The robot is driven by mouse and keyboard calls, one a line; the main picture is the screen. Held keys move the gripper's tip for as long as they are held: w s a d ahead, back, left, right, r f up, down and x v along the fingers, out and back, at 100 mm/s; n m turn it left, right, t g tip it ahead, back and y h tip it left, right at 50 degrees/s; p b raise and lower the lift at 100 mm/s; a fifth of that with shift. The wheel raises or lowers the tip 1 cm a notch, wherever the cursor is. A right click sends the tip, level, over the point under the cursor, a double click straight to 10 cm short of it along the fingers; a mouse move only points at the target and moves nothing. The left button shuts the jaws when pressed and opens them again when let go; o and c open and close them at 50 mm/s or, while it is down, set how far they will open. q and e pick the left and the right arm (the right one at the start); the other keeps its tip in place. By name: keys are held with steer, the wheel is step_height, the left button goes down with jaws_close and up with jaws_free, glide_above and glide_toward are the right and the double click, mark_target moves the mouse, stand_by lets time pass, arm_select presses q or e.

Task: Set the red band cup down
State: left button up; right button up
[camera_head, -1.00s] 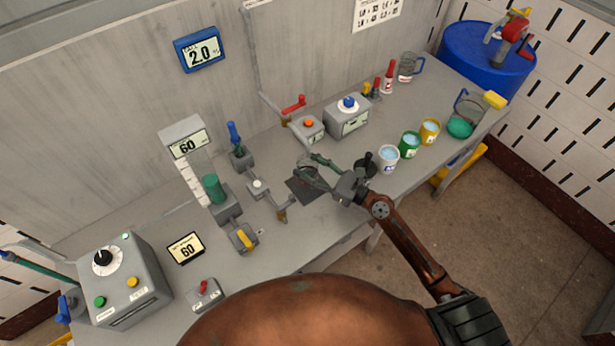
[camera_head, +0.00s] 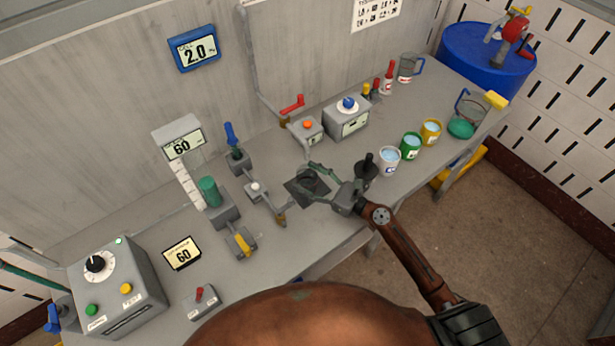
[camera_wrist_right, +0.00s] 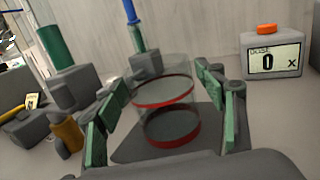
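The red band cup (camera_wrist_right: 164,100) is clear, with red rings, and appears upright on the dark square mat (camera_head: 296,191) in the right wrist view. My right gripper (camera_wrist_right: 161,84) has its green-padded fingers on either side of the cup, with small gaps showing between pads and cup. In the head view the right gripper (camera_head: 312,180) is low over the mat, fingers spread; the cup is faint there. My left gripper is not in view.
A dose box (camera_wrist_right: 272,55) reading 0 stands behind the mat. A black-handled weight (camera_head: 367,168) and white (camera_head: 389,161), green (camera_head: 411,146) and yellow (camera_head: 431,132) cups stand to the right. A valve pipe (camera_head: 264,202) is close on the left.

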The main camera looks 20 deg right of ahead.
steer(key=shift+r, duration=0.15)
steer(key=b+v, duration=0.1)
steer(key=v, duration=1)
steer(key=shift+d+b, duration=0.1)
steer(key=shift+b, duration=0.2)
steer(key=shift+s+d, duration=0.3)
steer(key=shift+s, duration=0.05)
